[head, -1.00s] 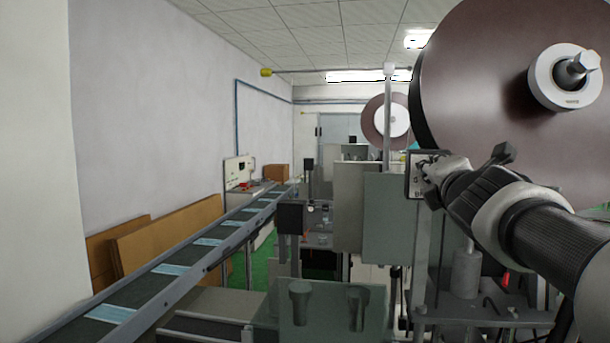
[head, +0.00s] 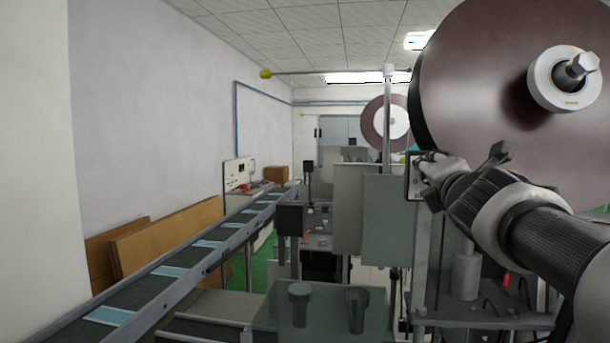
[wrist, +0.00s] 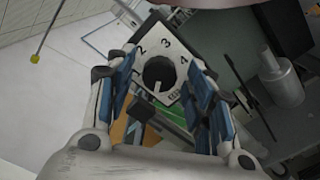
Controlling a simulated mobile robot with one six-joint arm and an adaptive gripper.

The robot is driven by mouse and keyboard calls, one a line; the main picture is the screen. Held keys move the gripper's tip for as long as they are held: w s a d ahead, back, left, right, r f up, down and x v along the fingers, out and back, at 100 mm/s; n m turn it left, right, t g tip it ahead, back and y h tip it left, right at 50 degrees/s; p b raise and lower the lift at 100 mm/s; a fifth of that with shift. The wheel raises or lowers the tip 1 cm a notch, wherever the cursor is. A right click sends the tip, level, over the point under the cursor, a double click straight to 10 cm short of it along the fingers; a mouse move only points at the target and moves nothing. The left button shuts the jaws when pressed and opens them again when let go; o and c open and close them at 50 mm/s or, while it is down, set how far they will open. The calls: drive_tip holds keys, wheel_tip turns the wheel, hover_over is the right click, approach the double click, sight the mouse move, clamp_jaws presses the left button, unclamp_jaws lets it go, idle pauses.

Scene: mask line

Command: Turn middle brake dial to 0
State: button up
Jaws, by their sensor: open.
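The brake dial is a black round knob (wrist: 158,73) on a pale plate (wrist: 151,42) marked 1, 2, 3 and 4, seen in the wrist view. A light mark on the knob points toward the lower edge of the plate. My gripper (wrist: 160,66) is open, with one blue-lined finger on each side of the knob. Clear gaps show between the fingers and the knob. In the head view my gripper (head: 428,170) reaches the small dial plate (head: 412,176) and hides most of it. I cannot tell from these views which dial of the row this is.
A large brown roll (head: 490,95) stands just above and behind my arm. A grey-green panel (head: 389,225) is left of the dial plate. A conveyor (head: 215,262) with blue mask pieces runs along the left. A grey cylinder (wrist: 280,80) stands right of the dial in the wrist view.

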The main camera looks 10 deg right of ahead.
drive_tip(key=shift+s, duration=0.15)
drive_tip(key=v, duration=0.7)
idle(0.4)
drive_tip(key=shift+s+a, duration=0.1)
drive_tip(key=shift+s, duration=0.05)
